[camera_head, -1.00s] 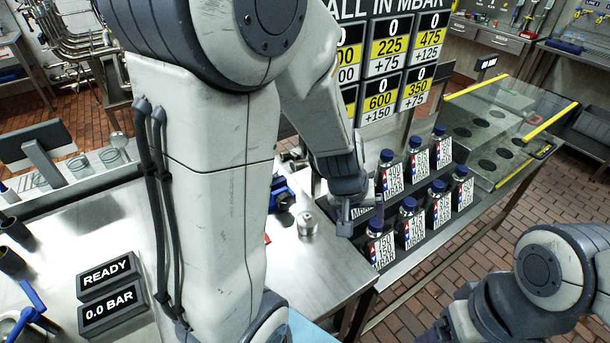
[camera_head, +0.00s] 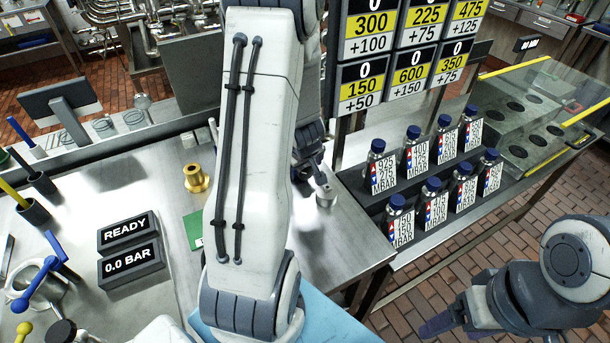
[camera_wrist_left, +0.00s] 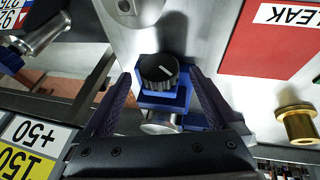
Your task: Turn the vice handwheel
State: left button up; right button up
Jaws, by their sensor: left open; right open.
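The vice handwheel (camera_wrist_left: 158,72) is a black ribbed knob with a white pointer line, mounted on a blue vice (camera_wrist_left: 178,103) in the left wrist view. My left gripper (camera_wrist_left: 161,78) is open, with one dark finger on each side of the knob. Gaps show between the fingers and the knob; I cannot tell the exact depth. A silver cylinder (camera_wrist_left: 160,125) sits at the vice. In the head view my left arm hides the vice and handwheel. My right gripper (camera_head: 442,322) is open and empty at the lower right, away from the bench.
A brass fitting (camera_head: 196,178) and a silver fitting (camera_head: 325,195) stand on the steel bench. A red LEAK panel (camera_wrist_left: 275,42) lies near the vice. Several labelled bottles (camera_head: 396,219) stand in a rack at right. READY and 0.0 BAR displays (camera_head: 130,268) are at left.

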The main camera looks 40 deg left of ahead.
pick_arm(q)
jog(key=shift+w+a+f, duration=0.2)
jog(key=shift+w+f, duration=0.05)
jog(key=shift+f, duration=0.4)
jog(key=c, duration=1.4)
jog(key=shift+r, duration=0.15)
jog(key=g+p, duration=0.1)
jog(key=p, duration=0.8)
jog(key=g+y+p, duration=0.1)
jog(key=p, duration=0.9)
jog(key=shift+w+r+m+g, duration=0.3)
jog(key=shift+w+r, duration=0.05)
jog(key=shift+w, duration=0.05)
jog(key=shift+f+p, duration=0.2)
jog(key=shift+p, duration=0.55)
jog(key=shift+f, duration=0.15)
